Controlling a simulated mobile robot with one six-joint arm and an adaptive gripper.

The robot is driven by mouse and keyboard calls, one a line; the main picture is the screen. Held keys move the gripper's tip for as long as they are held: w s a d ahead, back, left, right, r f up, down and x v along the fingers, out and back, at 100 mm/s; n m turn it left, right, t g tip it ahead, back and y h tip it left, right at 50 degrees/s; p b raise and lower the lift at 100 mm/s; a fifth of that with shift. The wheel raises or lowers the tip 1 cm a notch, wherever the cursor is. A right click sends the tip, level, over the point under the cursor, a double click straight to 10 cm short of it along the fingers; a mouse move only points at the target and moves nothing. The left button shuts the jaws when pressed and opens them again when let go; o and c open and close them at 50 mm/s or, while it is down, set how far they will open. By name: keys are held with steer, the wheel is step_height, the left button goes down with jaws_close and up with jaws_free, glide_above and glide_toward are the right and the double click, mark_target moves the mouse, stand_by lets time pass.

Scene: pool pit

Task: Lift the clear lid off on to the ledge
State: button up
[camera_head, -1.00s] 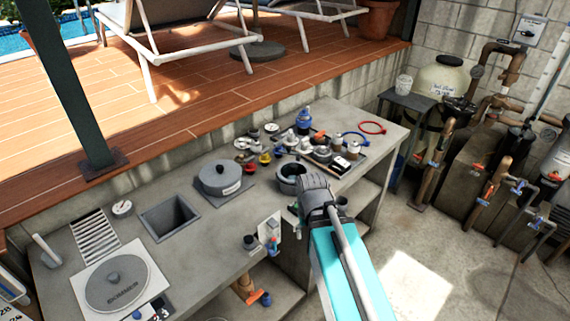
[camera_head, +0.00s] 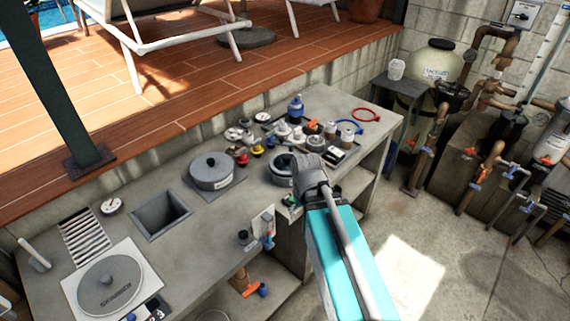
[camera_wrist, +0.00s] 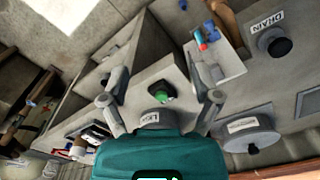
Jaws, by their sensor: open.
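My gripper (camera_wrist: 162,100) is open, its two grey fingers spread apart above the counter. A small green-topped part (camera_wrist: 160,94) and a round grey labelled part (camera_wrist: 162,119) show between the fingers, and nothing is seen gripped. In the head view my wrist hides the fingertips. A grey ring-shaped pot (camera_head: 277,176) with a dark middle stands on the counter just left of my wrist, partly covered by it. I cannot make out a clear lid on it. The concrete counter (camera_head: 178,252) runs along the deck wall, and I cannot tell which part is the ledge.
A grey lidded pot (camera_head: 212,172) stands left of the ring-shaped pot; it also shows in the wrist view (camera_wrist: 250,138). Several small fittings, a blue bottle (camera_head: 295,107) and a red ring (camera_head: 367,115) crowd the back right. A square opening (camera_head: 162,217) lies farther left.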

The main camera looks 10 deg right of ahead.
steer(key=w+r+n+p, duration=0.3)
steer(key=w, duration=0.4)
steer(key=w+r+n+p, duration=0.3)
steer(key=w+n, duration=0.1)
steer(key=w, duration=0.2)
step_height(320, 180, up, 6)
steer(key=n+p, duration=0.6)
steer(key=n, duration=0.3)
glide_above(287, 157)
steer(key=shift+w+a, duration=0.1)
steer(key=shift+f+b, duration=0.15)
steer(key=shift+b, duration=0.15)
step_height(287, 157, down, 8)
steer(key=b, duration=0.8)
steer(key=shift+f, duration=0.25)
steer(key=shift+f+b, duration=0.1)
steer(key=shift+b, duration=0.25)
steer(key=shift+f+b, duration=2.45)
steer(key=shift+f, duration=0.05)
jaws_close()
